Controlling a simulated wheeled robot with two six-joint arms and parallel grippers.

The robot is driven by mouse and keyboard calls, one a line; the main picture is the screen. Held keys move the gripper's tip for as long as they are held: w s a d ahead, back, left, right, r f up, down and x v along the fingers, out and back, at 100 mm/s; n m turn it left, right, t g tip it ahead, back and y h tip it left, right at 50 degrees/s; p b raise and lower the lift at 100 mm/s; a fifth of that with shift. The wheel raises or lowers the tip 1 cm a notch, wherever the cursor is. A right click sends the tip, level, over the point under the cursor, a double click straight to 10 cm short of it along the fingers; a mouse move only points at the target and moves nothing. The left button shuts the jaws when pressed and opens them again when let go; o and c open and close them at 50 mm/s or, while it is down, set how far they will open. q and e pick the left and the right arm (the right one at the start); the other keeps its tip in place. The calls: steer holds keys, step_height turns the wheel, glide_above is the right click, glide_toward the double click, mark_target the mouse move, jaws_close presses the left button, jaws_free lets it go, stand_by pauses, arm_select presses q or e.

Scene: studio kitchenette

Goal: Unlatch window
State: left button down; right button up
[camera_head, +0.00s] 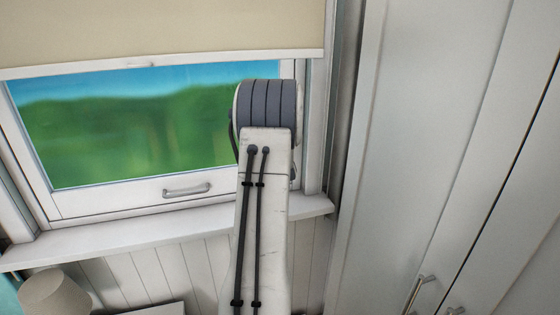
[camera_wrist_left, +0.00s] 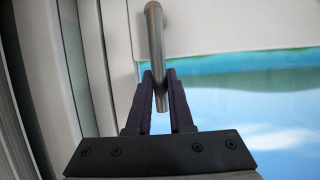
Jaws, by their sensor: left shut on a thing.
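In the left wrist view, a grey metal latch handle (camera_wrist_left: 154,40) is mounted on the white window frame. Its free end lies between the two dark fingers of my left gripper (camera_wrist_left: 159,80), which is shut on it. In the head view, the window (camera_head: 110,130) is at the left, its sash looking closed. My arm covers its right side and hides the latch handle and the left gripper there. My right gripper is not in view.
A grey pull bar (camera_head: 186,190) is on the bottom rail of the sash. A beige blind (camera_head: 160,30) covers the window's top. A white sill (camera_head: 130,235) runs below. Tall white cabinets (camera_head: 420,140) stand close at the right. A lampshade (camera_head: 58,292) is at the lower left.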

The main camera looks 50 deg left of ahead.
arm_select(q)
steer(key=c, duration=0.8)
jaws_free()
steer(key=shift+d, duration=0.1)
steer(key=shift+s+d+r, duration=0.1)
steer(key=shift+s+d, duration=0.1)
steer(key=shift+d, duration=0.05)
steer(key=b+v, duration=0.2)
steer(key=v, duration=0.7)
steer(key=shift+d+r, duration=0.15)
steer(key=shift+d, duration=0.1)
steer(key=shift+s, duration=0.15)
